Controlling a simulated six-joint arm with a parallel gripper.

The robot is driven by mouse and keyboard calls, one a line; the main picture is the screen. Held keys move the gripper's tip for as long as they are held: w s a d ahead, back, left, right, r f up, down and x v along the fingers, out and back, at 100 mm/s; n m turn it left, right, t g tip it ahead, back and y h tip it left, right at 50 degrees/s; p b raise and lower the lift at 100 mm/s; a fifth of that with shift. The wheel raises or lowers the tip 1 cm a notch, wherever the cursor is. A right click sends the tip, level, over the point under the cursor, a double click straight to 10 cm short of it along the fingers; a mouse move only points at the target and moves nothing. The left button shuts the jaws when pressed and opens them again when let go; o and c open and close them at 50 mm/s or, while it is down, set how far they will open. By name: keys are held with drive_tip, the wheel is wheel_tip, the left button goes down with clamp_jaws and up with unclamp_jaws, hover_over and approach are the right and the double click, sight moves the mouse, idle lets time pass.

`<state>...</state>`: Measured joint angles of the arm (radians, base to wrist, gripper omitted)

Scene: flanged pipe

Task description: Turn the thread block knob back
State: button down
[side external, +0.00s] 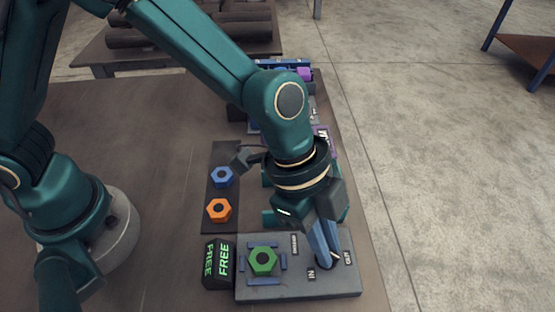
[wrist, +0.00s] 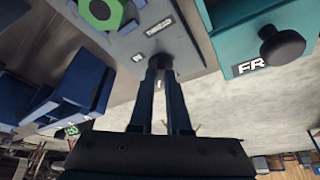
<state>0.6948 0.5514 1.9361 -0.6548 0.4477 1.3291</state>
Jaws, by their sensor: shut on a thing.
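The grey thread block (side external: 300,284) lies at the front right of the table, with small labels on its top. A green hex nut (side external: 263,261) sits at its left end between blue bars. My gripper (side external: 325,260) points down at the right end of the block, shut on the small dark knob there. The fingers hide most of the knob. In the wrist view, the two fingertips (wrist: 160,72) close on the dark knob (wrist: 160,61) at the block's edge, and the green nut (wrist: 101,12) shows at the top.
A black block (side external: 218,263) with green FREE lettering stands left of the thread block. Blue (side external: 222,176) and orange (side external: 219,210) nuts sit on a dark strip behind. A teal box (wrist: 232,28) with a black knob (wrist: 282,47) is nearby. Bare table lies to the left.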

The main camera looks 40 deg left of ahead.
drive_tip(key=n+t, duration=0.1)
drive_tip(key=n, duration=0.2)
drive_tip(key=shift+s+n+t, duration=0.1)
drive_tip(key=shift+n+t, duration=0.2)
drive_tip(key=shift+d+n+t+y, duration=0.1)
drive_tip(key=shift+n+t+y, duration=0.45)
drive_tip(key=shift+n, duration=1.45)
drive_tip(key=c, duration=0.9)
unclamp_jaws()
drive_tip(key=shift+s, duration=0.1)
drive_tip(key=shift+r, duration=0.15)
drive_tip(key=shift+v, duration=2.45)
